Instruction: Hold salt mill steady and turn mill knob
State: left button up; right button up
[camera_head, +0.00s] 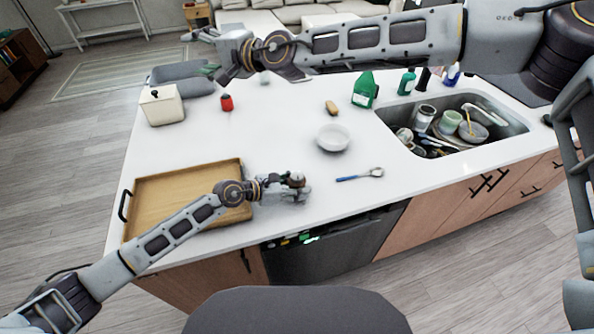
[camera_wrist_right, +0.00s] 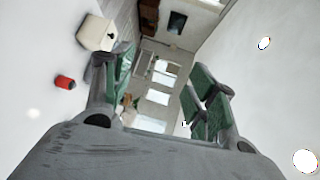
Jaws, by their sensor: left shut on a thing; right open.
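My left gripper (camera_head: 297,190) is low over the counter, just right of the wooden tray. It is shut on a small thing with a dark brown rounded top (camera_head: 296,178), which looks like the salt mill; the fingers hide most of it. My right gripper (camera_head: 205,42) is high over the far left part of the counter, well away from the left one. In the right wrist view (camera_wrist_right: 160,85) its green-padded fingers are apart, with nothing between them.
The wooden tray (camera_head: 180,178) lies at the counter's left. A white box (camera_head: 161,105) and a red container (camera_head: 226,102) stand behind. A white bowl (camera_head: 333,138), spoon (camera_head: 360,175) and green bottle (camera_head: 364,90) are right of centre. The sink (camera_head: 480,115) holds dishes. The counter's middle is clear.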

notch_tip(320, 180, down, 7)
jog(key=s+d+n+g+h, duration=0.1)
jog(key=s+n+g+h, duration=0.1)
jog(key=n+g, duration=0.1)
jog(key=n+g+h, duration=0.3)
jog(key=g+h, duration=0.2)
jog(key=h, duration=0.7)
send_over(297, 173)
notch_tip(297, 173, down, 13)
jog(key=shift+r, duration=0.15)
jog(key=shift+f, duration=6)
